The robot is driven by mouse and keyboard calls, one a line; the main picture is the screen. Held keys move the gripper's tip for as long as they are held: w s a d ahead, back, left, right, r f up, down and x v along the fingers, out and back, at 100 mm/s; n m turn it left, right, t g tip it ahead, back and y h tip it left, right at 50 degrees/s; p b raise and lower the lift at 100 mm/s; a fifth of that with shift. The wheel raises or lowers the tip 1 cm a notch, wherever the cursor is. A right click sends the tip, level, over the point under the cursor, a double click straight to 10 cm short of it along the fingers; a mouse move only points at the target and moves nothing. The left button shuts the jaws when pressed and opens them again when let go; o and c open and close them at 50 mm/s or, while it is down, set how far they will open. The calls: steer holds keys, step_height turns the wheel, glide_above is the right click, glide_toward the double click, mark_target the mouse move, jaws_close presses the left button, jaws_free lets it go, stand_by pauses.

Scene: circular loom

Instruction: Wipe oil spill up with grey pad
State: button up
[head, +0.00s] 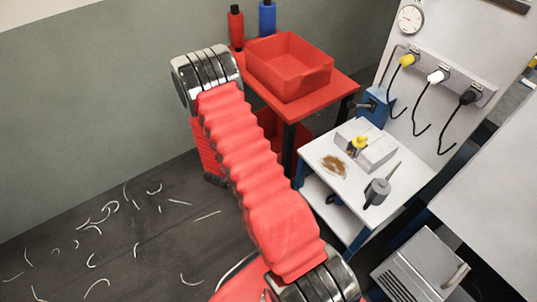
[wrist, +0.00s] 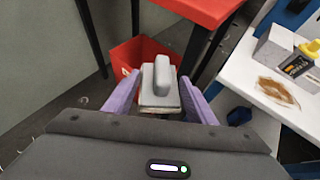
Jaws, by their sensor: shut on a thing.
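My gripper (wrist: 160,106) has its purple fingers shut on the grey pad (wrist: 162,72), a block with a raised handle, in the wrist view. The pad is held in the air, to the left of the white table. The oil spill (wrist: 277,91) is a brown smear on the white table top, at the right of the wrist view. It also shows in the head view (head: 333,166), near the table's left edge. My gripper and the pad do not show in the head view.
On the white table (head: 345,197), a grey box (head: 378,156) with a yellow item and a grey oil can (head: 377,191) stand near the spill. A red table (head: 340,92) with a red tray (head: 290,82) stands behind. A red bin (wrist: 128,53) is on the floor.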

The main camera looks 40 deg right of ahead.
steer(key=w+a+r+n+t+y, duration=0.2)
steer(key=a+r+n+t+y, duration=0.3)
steer(key=a+r, duration=2.1)
steer(key=r+n+y, duration=0.1)
steer(key=n+y, duration=0.1)
steer(key=n, duration=0.1)
steer(key=shift+w+n+t, duration=0.15)
steer(key=shift+n+t, duration=0.15)
steer(key=shift+n, duration=0.1)
steer(key=shift+d, duration=0.1)
steer(key=shift+c, duration=0.2)
